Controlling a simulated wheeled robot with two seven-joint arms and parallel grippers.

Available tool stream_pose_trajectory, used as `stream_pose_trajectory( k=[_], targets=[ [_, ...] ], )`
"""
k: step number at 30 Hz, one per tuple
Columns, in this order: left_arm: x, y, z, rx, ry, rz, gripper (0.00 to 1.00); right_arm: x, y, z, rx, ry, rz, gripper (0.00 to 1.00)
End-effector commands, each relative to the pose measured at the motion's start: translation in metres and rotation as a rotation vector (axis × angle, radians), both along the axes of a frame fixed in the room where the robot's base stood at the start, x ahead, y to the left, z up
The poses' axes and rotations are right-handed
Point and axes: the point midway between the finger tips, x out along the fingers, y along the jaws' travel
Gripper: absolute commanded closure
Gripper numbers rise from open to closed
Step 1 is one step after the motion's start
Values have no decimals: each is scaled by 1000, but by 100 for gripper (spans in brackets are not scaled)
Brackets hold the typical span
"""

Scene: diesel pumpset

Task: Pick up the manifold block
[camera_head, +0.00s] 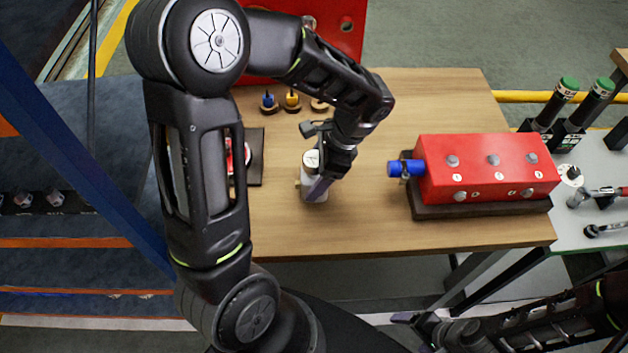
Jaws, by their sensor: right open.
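A small pale block with a round dial on top (309,164) stands on the wooden table, left of centre; it may be the manifold block, but I cannot be sure. My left gripper (318,187) is down at this block, with a finger in front of its right side. The other finger is hidden, so I cannot tell whether the jaws touch or hold it. My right gripper (418,330) is open, low at the right, in front of the table and away from the block.
A red block with numbered bolts and a blue fitting (487,170) sits on a dark base at the table's right. Small blue and yellow parts (291,98) stand at the back. A dark plate (255,165) lies left. Bare wood (420,100) shows behind.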

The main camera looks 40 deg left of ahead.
Motion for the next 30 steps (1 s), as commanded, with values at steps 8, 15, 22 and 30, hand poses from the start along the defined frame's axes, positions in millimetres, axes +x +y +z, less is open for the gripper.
stream_pose_trajectory(
  k=[8,15,22,30],
  targets=[
    [0,0,0,0,0,0,55,0,0,0,0,0,0,15],
    [0,0,0,0,0,0,74,0,0,0,0,0,0,15],
    [0,0,0,0,0,0,93,0,0,0,0,0,0,15],
    [0,0,0,0,0,0,100,0,0,0,0,0,0,15]
  ],
)
